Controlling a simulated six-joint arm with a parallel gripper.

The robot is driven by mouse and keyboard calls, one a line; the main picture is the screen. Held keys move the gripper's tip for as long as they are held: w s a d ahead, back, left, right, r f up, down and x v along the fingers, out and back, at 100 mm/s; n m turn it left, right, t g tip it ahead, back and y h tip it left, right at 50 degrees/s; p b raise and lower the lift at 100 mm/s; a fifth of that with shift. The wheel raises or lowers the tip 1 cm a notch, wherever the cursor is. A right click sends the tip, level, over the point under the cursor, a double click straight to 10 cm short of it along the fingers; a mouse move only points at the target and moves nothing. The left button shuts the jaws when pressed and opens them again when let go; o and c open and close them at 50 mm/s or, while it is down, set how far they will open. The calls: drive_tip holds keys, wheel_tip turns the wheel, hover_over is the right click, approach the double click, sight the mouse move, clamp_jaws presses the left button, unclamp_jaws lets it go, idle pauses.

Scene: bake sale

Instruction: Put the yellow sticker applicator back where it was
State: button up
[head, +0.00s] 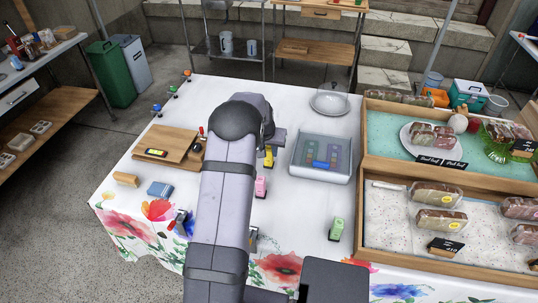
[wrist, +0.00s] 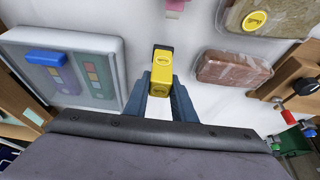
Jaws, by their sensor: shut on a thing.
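The yellow sticker applicator (wrist: 160,74) is between the two fingers of my gripper (wrist: 159,88) in the wrist view, with a dark end pointing away. In the head view the yellow applicator (head: 268,158) shows just below my gripper (head: 272,140), between my arm and the clear-lidded box. My gripper is shut on it. I cannot tell whether it touches the table. A pink applicator (head: 261,187) stands nearer the front, and also shows at the top of the wrist view (wrist: 174,6). A green applicator (head: 336,229) stands further right and forward.
The clear-lidded box (head: 320,173) is close on the right. Two wrapped loaves (wrist: 235,68) lie on the other side in the wrist view, one with a yellow sticker. A cutting board (head: 172,144) lies left. Wooden trays (head: 364,200) fill the right. White cloth between pink and green applicators is clear.

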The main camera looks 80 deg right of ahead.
drive_tip(key=shift+f, duration=1.3)
drive_tip(key=shift+f, duration=0.15)
drive_tip(key=o, duration=1)
drive_tip(key=shift+r, duration=0.25)
drive_tip(key=b+v, duration=0.1)
drive_tip(key=v, duration=1)
drive_tip(key=shift+a+r, duration=0.15)
drive_tip(key=shift+r, duration=0.25)
drive_tip(key=shift+w, duration=0.15)
